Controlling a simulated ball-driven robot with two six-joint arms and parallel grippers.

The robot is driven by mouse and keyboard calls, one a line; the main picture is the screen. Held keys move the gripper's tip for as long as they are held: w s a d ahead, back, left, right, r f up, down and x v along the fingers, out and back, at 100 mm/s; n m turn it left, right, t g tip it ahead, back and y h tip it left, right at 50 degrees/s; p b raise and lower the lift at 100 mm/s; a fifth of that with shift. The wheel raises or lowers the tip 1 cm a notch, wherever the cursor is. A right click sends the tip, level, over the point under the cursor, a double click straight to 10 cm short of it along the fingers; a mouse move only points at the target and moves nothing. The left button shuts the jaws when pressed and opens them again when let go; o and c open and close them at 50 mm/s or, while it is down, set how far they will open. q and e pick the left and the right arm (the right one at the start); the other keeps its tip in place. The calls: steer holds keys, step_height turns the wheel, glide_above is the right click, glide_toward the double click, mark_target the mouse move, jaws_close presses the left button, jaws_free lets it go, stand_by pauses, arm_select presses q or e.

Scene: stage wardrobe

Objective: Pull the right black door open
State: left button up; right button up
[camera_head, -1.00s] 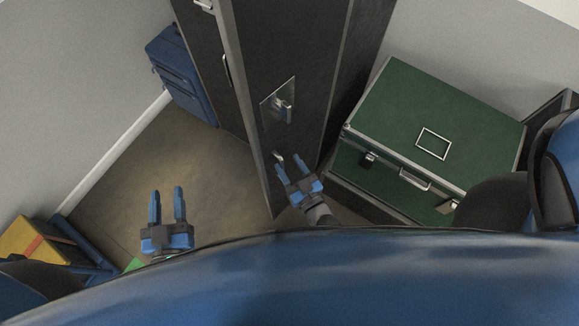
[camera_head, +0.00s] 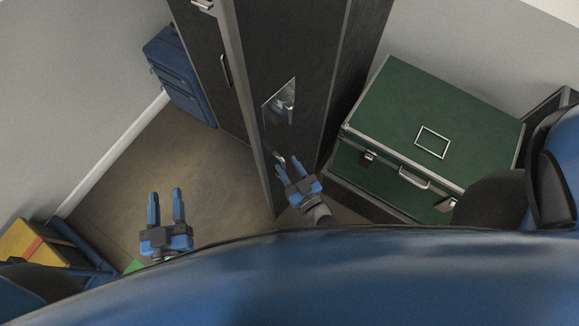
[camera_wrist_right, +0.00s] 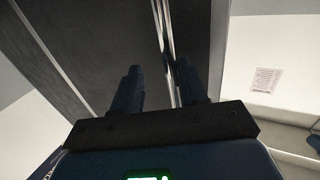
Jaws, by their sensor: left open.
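The tall black cabinet has a left black door with a long handle (camera_head: 225,71) and a broad dark panel (camera_head: 290,40) right of a silver edge strip, which looks like the right black door. I cannot tell whether it is ajar. A small bright handle (camera_head: 279,160) sits low on this panel. My right gripper (camera_head: 288,166) is at that handle, fingers apart. In the right wrist view a shiny silver bar (camera_wrist_right: 164,40) runs up between and beyond its fingers (camera_wrist_right: 158,88); contact is unclear. My left gripper (camera_head: 166,193) is open and empty above the floor, left of the cabinet.
A green case (camera_head: 440,105) with metal trim stands close on the right of the cabinet. A blue suitcase (camera_head: 178,75) stands behind on the left. A yellow box (camera_head: 32,242) lies at the lower left. The brown floor (camera_head: 150,150) left of the cabinet is clear.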

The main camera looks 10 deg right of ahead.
steer(key=shift+s, duration=0.1)
steer(key=v, duration=1)
steer(key=shift+s, duration=0.2)
steer(key=shift+d, duration=0.2)
stand_by(0.8)
